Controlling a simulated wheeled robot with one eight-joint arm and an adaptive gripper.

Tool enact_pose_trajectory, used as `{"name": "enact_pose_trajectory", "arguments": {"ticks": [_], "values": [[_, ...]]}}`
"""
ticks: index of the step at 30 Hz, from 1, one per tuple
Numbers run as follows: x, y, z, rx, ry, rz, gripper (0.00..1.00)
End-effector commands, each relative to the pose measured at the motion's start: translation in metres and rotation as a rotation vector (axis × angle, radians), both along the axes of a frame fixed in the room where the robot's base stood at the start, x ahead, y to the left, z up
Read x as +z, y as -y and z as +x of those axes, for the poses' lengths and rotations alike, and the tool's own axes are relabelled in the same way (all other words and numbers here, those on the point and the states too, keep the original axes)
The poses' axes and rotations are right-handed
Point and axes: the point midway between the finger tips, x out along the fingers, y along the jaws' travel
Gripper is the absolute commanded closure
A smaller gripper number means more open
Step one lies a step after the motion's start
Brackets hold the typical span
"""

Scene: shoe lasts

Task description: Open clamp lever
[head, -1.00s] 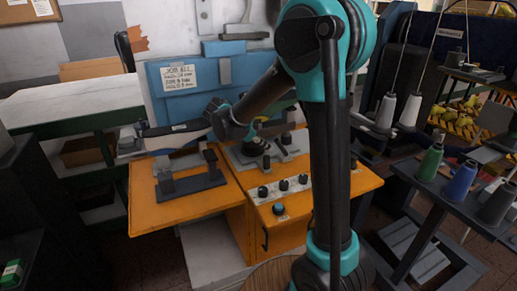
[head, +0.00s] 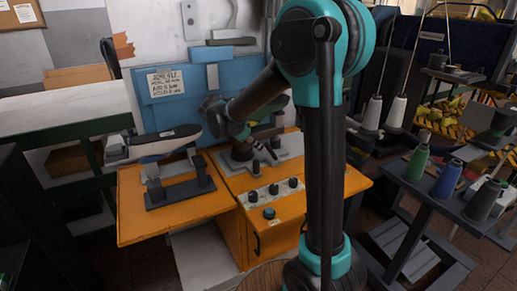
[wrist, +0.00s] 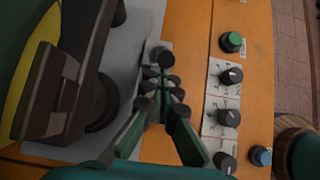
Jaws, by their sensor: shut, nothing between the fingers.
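A black ball knob (wrist: 167,58), apparently the clamp lever's end, stands over a grey bracket in the wrist view. It also seems to show in the head view (head: 275,143) on the orange machine's grey plate. My gripper (wrist: 161,84) is shut and empty, with its fingertips just below the knob in the wrist picture. I cannot tell whether they touch it. In the head view my wrist hangs over the plate and the fingers are hard to make out. The lever's shaft is mostly hidden.
A dark clamp body (wrist: 58,90) fills the wrist view's left side, close to my fingers. A white panel (wrist: 214,97) with several black dials lies right, beside a green button (wrist: 232,42) and blue button (wrist: 261,156). A shoe-last fixture (head: 180,192) stands left in the head view.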

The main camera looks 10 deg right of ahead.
Motion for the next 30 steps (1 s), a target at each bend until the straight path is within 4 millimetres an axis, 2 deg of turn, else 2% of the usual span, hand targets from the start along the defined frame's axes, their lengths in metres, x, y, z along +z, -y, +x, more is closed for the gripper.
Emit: {"name": "enact_pose_trajectory", "arguments": {"ticks": [11, 24, 30], "values": [[0.009, 0.01, 0.003, -0.004, -0.034, 0.11, 1.0], [0.025, 0.039, 0.012, -0.005, -0.137, 0.433, 1.0], [0.028, 0.049, 0.016, -0.001, -0.137, 0.423, 1.0]]}}
